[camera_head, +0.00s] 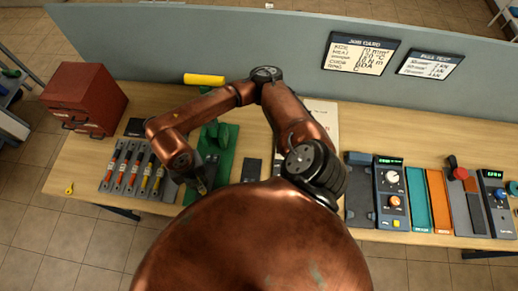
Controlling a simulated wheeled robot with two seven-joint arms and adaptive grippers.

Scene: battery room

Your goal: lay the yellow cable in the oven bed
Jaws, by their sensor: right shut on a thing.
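A grey rack (106,186) at the left of the bench holds several slim cables with red, orange and yellow parts. A yellow one (158,178) shows at the rack's right side. My right gripper (201,186) points down just right of the rack, in front of a green fixture. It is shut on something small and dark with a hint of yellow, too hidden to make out. A unit with a green display, knobs (393,177) and a dark flat bed (360,205) stands right of centre; I cannot tell if it is the oven. My left gripper is not in view.
A red toolbox (85,98) stands at the back left. A yellow cylinder (204,79) lies near the grey partition. The green fixture (222,136) is behind my gripper. Teal (415,200) and orange (438,200) trays and another control unit (497,203) fill the right.

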